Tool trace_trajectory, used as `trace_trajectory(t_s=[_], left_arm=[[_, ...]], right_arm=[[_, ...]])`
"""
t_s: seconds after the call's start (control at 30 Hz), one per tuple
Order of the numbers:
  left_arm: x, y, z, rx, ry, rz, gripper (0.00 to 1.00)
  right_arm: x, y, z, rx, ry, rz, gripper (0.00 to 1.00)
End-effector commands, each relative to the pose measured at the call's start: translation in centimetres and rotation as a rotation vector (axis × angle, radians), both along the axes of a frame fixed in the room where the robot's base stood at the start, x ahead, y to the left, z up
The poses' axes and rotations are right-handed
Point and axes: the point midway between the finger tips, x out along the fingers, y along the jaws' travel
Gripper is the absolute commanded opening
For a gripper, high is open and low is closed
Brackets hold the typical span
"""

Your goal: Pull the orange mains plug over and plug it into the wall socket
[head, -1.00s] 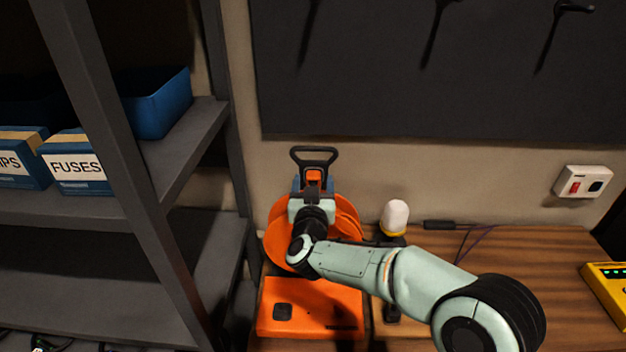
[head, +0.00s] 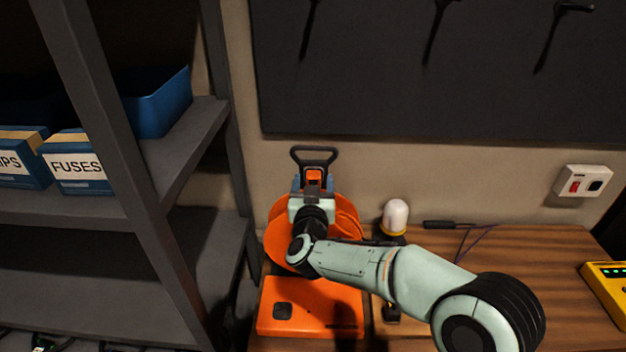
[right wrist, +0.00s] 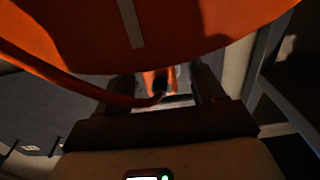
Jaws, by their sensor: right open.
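The orange reel (head: 344,213) stands upright at the back of the desk, partly hidden behind my right arm. Its handle is black. An orange piece that looks like the mains plug (head: 314,174) sits high on the reel's front, between the fingers of my right gripper (head: 314,184). The gripper is open around it. In the right wrist view the plug (right wrist: 154,79) shows between the two dark fingers, with an orange cord (right wrist: 75,83) running to it from the left. Contact cannot be told. The white wall socket (head: 583,181), with a red switch and a dark outlet, is at far right. My left gripper is out of view.
A grey shelf (head: 185,150) with blue boxes stands close on the left. An orange base (head: 310,312) lies below the reel. A white-domed lamp (head: 395,215) and a yellow device (head: 606,290) stand on the desk (head: 530,262). Desk space below the socket is mostly clear.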

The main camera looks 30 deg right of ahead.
Motion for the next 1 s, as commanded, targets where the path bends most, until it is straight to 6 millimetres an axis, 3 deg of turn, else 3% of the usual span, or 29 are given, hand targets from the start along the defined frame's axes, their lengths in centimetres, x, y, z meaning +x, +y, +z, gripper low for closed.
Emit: trace_trajectory(t_s=[0.13,0.33,0.37,1.0], left_arm=[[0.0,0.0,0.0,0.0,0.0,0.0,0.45],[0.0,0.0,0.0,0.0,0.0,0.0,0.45],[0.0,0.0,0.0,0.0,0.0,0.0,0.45],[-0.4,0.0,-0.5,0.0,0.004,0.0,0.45]], right_arm=[[0.0,0.0,0.0,0.0,0.0,0.0,0.68],[0.0,0.0,0.0,0.0,0.0,0.0,0.03],[0.0,0.0,0.0,0.0,0.0,0.0,0.0],[-1.8,1.2,0.0,0.0,0.0,0.002,0.0]])
